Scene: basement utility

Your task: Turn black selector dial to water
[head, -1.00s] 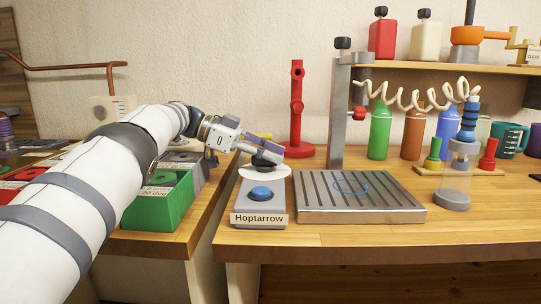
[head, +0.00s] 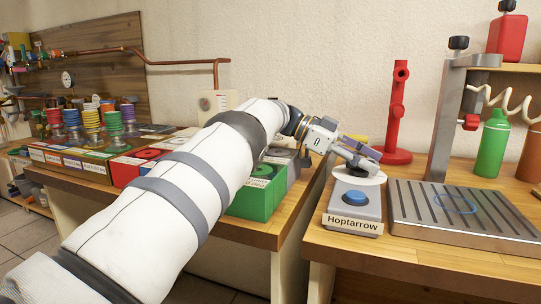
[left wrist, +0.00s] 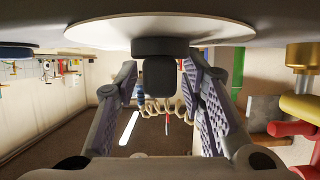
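The black selector dial (left wrist: 158,80) sits on a round white plate (left wrist: 160,32) at the top of the left wrist view. In the head view the white plate (head: 345,179) is at the back of a grey box (head: 354,222) labelled Hoptarrow, with a blue button (head: 355,198) in front. My left gripper (head: 362,154) is over the plate and hides most of the dial. In the left wrist view its two padded fingers stand apart on either side of the dial, with small gaps visible. No water marking is readable. My right gripper is not in view.
A slatted metal drip tray (head: 468,236) and a grey stand (head: 446,120) are right of the box. A red post (head: 397,115) stands behind it. Green (head: 256,203) and other coloured boxes line the left counter. A gap separates the two counters.

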